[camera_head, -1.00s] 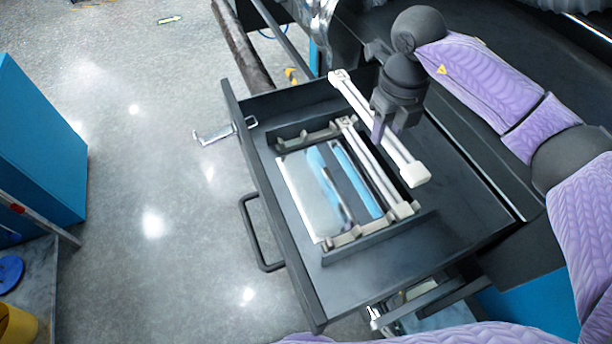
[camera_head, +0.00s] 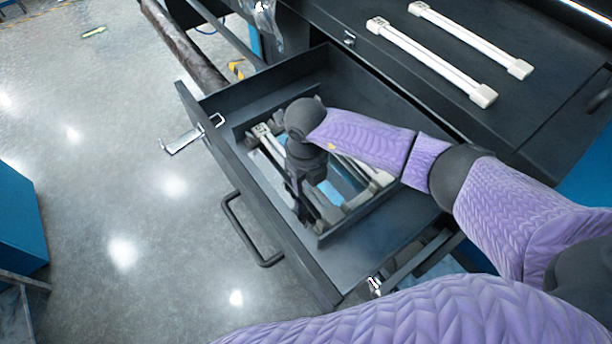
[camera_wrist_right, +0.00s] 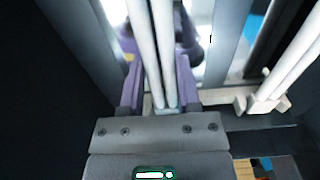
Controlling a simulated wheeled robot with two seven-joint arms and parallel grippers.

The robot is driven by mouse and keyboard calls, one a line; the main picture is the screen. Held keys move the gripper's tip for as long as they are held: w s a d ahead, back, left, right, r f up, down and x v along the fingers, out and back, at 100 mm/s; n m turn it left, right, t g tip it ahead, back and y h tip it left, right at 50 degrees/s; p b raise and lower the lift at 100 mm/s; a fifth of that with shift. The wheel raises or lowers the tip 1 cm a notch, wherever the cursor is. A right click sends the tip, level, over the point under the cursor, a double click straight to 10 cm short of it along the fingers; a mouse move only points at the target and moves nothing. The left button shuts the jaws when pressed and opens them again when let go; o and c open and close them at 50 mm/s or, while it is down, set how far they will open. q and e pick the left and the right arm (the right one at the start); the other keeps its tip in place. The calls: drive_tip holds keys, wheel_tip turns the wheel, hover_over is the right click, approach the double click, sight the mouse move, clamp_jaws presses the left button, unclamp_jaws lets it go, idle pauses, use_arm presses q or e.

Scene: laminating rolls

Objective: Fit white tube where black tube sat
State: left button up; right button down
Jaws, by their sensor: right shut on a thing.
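My right gripper (camera_head: 300,192) reaches down into the open drawer, over the left side of the rack. It is shut on a white tube (camera_head: 265,134), which lies along the rack's left side; my gripper and wrist hide much of it. In the right wrist view the held white tube (camera_wrist_right: 152,45) runs between the purple fingers. Another white tube (camera_wrist_right: 292,62) lies to its right there; it shows in the rack's right side in the head view (camera_head: 355,170). Whether the held tube's ends are fully seated cannot be told. No black tube is clearly visible. My left gripper is not in view.
Two more white tubes (camera_head: 432,58) (camera_head: 470,40) lie on the black top behind the drawer. The drawer's front wall (camera_head: 235,185) and handle (camera_head: 240,235) face the open floor. The drawer's right part is clear.

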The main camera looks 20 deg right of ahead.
drive_tip(key=shift+c, duration=1.5)
unclamp_jaws()
wheel_tip(320, 180, up, 12)
drive_tip(key=shift+r, duration=0.1)
